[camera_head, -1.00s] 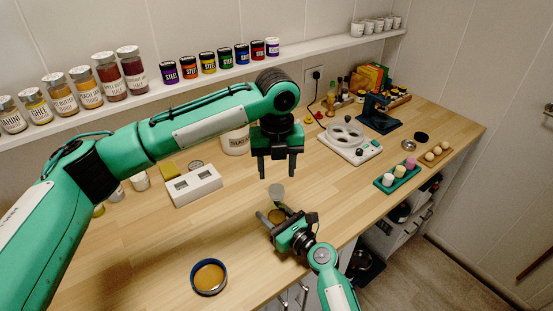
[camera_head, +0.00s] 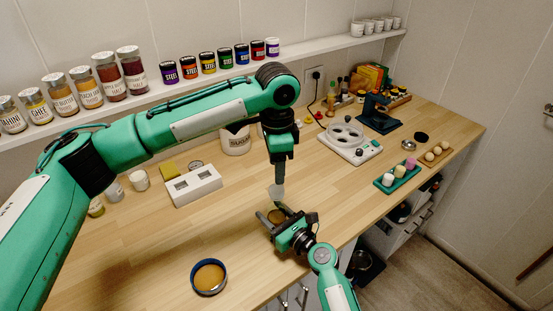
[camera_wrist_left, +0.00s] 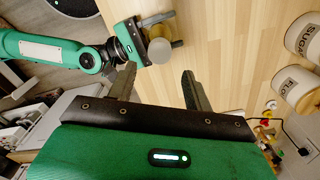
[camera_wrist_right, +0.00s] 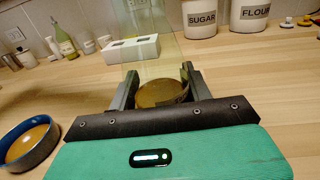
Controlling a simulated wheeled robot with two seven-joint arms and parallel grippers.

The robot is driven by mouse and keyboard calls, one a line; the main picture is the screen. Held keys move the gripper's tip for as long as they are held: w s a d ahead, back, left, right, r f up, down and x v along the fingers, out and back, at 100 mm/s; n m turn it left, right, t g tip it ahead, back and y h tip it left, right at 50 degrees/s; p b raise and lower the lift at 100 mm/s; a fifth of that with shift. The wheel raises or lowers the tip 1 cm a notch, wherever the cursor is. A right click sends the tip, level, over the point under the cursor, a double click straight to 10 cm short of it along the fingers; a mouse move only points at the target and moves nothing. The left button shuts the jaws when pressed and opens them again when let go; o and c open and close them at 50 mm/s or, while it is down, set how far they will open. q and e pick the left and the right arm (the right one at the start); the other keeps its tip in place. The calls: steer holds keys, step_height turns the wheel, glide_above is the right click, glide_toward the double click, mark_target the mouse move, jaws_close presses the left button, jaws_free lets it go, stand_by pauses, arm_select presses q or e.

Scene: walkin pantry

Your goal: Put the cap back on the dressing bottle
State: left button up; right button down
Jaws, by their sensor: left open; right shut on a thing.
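The dressing bottle (camera_head: 277,193) looks like clear glass with amber dressing low inside; it stands near the counter's front edge. My right gripper (camera_head: 284,222) is shut on it low down; in the right wrist view the bottle (camera_wrist_right: 160,55) rises between the fingers (camera_wrist_right: 159,75). My left gripper (camera_head: 278,182) points down just above the bottle top, open and empty. In the left wrist view its fingers (camera_wrist_left: 159,72) are spread, with a grey round top (camera_wrist_left: 177,44) beyond them. I cannot tell whether this is the bottle's mouth or a cap; no separate cap is clearly identifiable.
A blue-rimmed bowl of amber sauce (camera_head: 209,277) stands at the front left. A white block with two openings (camera_head: 193,186) and a sugar canister (camera_head: 236,141) stand behind. A white appliance (camera_head: 347,141) and a green tray (camera_head: 397,178) are right. The central counter is clear.

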mark_target(276, 189)
arm_select(q)
steer(key=n, duration=0.5)
steer(key=shift+r, duration=0.15)
steer(key=n, duration=0.4)
steer(key=shift+r+n, duration=0.15)
steer(key=shift+n, duration=0.25)
steer(key=n, duration=0.4)
steer(key=shift+r+n, duration=0.15)
steer(key=shift+n, duration=0.15)
steer(key=n, duration=0.4)
steer(key=shift+r, duration=0.1)
steer(key=shift+f, duration=4)
